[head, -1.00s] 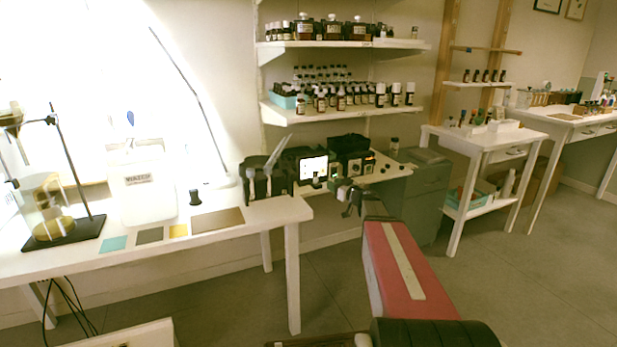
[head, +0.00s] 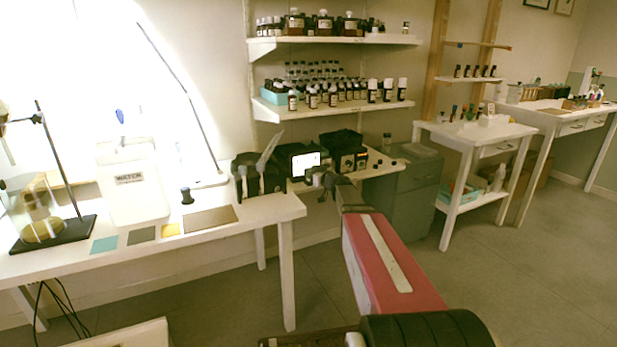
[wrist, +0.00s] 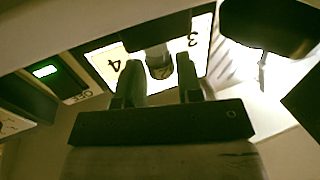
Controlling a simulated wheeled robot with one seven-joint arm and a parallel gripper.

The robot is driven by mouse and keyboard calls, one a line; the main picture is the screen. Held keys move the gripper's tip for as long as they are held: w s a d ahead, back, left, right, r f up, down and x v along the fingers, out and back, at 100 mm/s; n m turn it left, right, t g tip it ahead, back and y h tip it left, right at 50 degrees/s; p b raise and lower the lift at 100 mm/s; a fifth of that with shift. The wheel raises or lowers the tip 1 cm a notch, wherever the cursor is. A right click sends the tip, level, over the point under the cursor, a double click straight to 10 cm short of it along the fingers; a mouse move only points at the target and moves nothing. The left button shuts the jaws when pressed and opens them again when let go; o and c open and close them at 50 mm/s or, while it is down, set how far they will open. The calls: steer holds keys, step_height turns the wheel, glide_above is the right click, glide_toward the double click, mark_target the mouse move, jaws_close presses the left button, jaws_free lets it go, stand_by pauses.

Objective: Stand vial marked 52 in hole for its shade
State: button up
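The lit panel behind shows the figures 4 and 3 upside down. No mark 52 is readable. Coloured flat squares lie on the table: teal (head: 104,245), grey (head: 141,235), yellow (head: 171,230). I cannot make out a hole.
Shelves with many dark bottles (head: 330,95) hang above. A black box (head: 343,150) stands beside the display, and a dark holder (head: 256,176) stands to its left. A water container (head: 130,185) stands on the table (head: 235,235). Side table (head: 475,131) and open floor are to the right.

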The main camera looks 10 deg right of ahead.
steer(key=shift+w+a, duration=0.25)
steer(key=shift+w, duration=0.2)
jaws_close()
